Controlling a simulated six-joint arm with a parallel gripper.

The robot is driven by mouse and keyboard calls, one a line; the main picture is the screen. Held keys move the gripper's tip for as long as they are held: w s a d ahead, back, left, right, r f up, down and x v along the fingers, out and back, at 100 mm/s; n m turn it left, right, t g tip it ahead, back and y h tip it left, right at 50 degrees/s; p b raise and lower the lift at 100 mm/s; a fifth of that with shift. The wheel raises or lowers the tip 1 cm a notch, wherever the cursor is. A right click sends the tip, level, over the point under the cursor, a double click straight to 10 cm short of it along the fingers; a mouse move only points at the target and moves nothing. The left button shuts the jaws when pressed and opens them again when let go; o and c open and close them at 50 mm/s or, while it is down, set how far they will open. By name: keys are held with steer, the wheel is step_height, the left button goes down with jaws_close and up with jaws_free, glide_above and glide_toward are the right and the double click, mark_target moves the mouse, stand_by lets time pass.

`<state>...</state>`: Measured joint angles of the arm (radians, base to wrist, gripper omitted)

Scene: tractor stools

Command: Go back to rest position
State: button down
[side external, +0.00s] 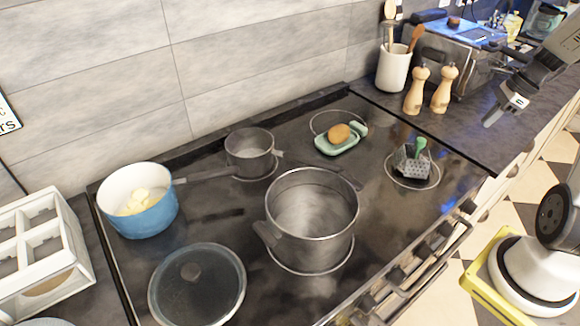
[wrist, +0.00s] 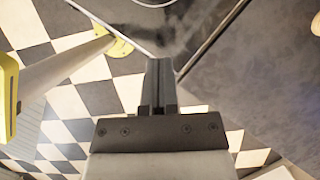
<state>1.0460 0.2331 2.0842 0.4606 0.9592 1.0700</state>
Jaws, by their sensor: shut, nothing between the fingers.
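My gripper (side external: 492,119) is at the upper right in the side view, above the right end of the counter and clear of the stove. It points down and its fingers are together with nothing between them. In the wrist view, the closed fingers (wrist: 161,66) stand in the middle, over the counter's edge and the tiled floor. My arm comes in from the right edge of the side view.
On the stove (side external: 226,212) stand a large pot (side external: 310,215), a small pan (side external: 250,150), a glass lid (side external: 197,285), a green dish (side external: 340,145) and a grater (side external: 412,165). A blue pot (side external: 145,212) stands left. Mills (side external: 416,90) and a toaster (side external: 462,50) stand near my gripper.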

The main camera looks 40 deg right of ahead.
steer(key=w+a+f+n+h, duration=0.1)
steer(key=w+a+f+n, duration=0.1)
steer(key=a+n, duration=1.1)
steer(key=w+a+f+n+h, duration=0.2)
steer(key=a+f+n, duration=0.1)
steer(key=a+n, duration=1.1)
steer(key=shift+w+a+n+g, duration=0.3)
steer(key=shift+a, duration=0.1)
